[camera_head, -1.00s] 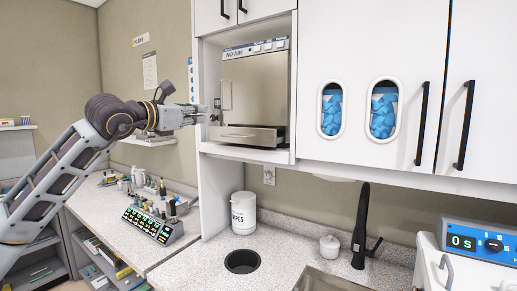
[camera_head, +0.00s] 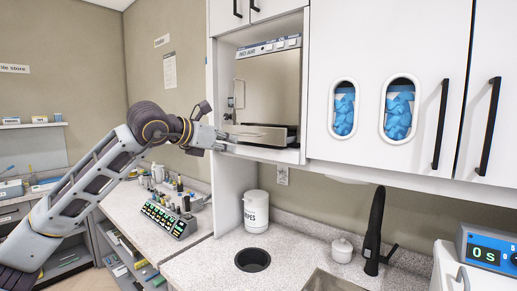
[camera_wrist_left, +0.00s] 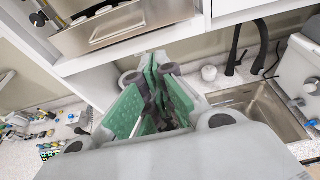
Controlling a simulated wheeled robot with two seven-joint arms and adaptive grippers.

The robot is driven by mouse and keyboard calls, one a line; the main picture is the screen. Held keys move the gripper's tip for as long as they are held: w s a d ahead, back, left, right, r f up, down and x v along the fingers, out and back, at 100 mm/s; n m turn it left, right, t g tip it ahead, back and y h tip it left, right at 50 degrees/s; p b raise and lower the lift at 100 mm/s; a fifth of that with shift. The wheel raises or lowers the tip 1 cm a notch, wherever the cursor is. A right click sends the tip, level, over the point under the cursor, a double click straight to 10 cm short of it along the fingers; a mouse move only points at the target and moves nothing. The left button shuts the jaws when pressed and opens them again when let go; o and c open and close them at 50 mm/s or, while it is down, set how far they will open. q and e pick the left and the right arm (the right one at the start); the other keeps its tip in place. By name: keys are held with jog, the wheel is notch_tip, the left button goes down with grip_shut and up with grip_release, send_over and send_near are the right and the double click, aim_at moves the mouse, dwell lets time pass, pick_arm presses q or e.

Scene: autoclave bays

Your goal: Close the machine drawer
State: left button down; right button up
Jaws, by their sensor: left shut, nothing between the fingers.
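The machine (camera_head: 268,85) is a boxy metal unit in an open cabinet bay. Its drawer (camera_head: 262,138) is at the bottom, with a bar handle and a dark gap at its right end; it looks partly out. My left gripper (camera_head: 228,138) is shut and empty at the drawer's left end; I cannot tell whether it touches. In the left wrist view the drawer front (camera_wrist_left: 112,27) with its handle is at the top, beyond the shut green-padded fingers (camera_wrist_left: 163,70), with a visible space between them. My right gripper is not in view.
The bay's white side panel (camera_head: 222,85) stands close to the gripper. Below are a counter with a white canister (camera_head: 256,211), a round hole (camera_head: 252,260) and a black faucet (camera_head: 375,232). A side bench (camera_head: 140,212) holds bottles and a rack.

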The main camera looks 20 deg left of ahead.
aim_at(265, 132)
pick_arm(q)
jog(key=shift+d, duration=0.2)
jog(key=shift+w, duration=0.1)
jog(key=r+p+x, duration=0.1)
jog(key=p+x, duration=0.4)
jog(key=x, duration=0.8)
jog(key=shift+w, duration=0.5)
dwell(0.3)
